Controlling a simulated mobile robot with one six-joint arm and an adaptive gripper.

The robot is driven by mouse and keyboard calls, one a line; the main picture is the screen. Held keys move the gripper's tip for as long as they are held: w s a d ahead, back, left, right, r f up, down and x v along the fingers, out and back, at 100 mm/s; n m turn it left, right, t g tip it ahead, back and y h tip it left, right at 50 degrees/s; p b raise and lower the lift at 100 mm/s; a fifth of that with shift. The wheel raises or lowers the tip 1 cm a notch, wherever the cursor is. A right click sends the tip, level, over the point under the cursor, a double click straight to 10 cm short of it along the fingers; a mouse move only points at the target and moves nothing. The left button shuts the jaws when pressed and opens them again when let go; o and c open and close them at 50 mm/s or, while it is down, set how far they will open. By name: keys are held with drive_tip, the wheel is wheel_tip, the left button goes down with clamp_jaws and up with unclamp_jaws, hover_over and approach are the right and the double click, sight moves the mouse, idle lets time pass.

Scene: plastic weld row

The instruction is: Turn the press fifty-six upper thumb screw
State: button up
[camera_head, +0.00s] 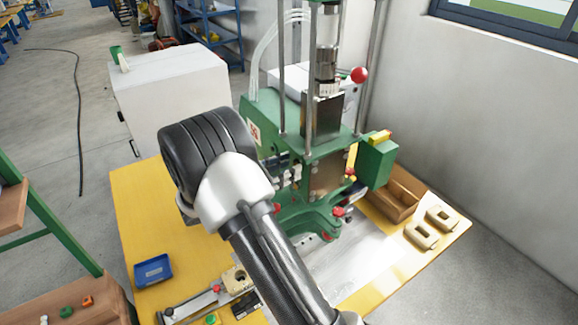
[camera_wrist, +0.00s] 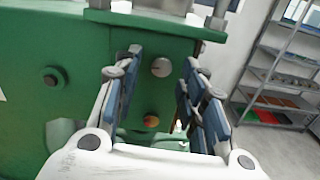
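The press (camera_head: 322,150) is a green machine on the yellow table, and it also fills much of the wrist view (camera_wrist: 75,40). In the wrist view, a round silver screw head (camera_wrist: 161,67) sits on its green face, above an orange-red knob (camera_wrist: 151,121). The silver one looks like the upper thumb screw. My gripper (camera_wrist: 163,60) is open, with blue-padded fingers on the left and right of the silver screw head in the picture. Nothing is between the pads that I can see them touch; the depth gap is unclear.
A black knob (camera_wrist: 53,78) is on the press's green face at left. A wooden tray (camera_head: 397,197), beige parts (camera_head: 421,236) and a blue bin (camera_head: 153,270) are on the table. A white cabinet (camera_head: 172,95) stands behind. A shelf rack (camera_wrist: 280,80) stands farther off.

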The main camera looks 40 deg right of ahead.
drive_tip(key=a, duration=1.1)
drive_tip(key=shift+w, duration=0.25)
drive_tip(key=shift+r, duration=0.1)
drive_tip(key=s+r+m+g+y+b, duration=0.2)
drive_tip(key=s+r+m+y+b, duration=0.15)
drive_tip(key=s+m+y, duration=0.95)
drive_tip(key=s+a+f+m+t+y+b, duration=0.2)
drive_tip(key=s+a+t, duration=0.5)
drive_tip(key=s+a, duration=0.4)
drive_tip(key=s+m+y+b, duration=0.1)
drive_tip(key=s+y+b, duration=0.1)
drive_tip(key=y, duration=0.1)
drive_tip(key=shift+a+m+t, duration=0.3)
drive_tip(key=shift+a+t, duration=0.1)
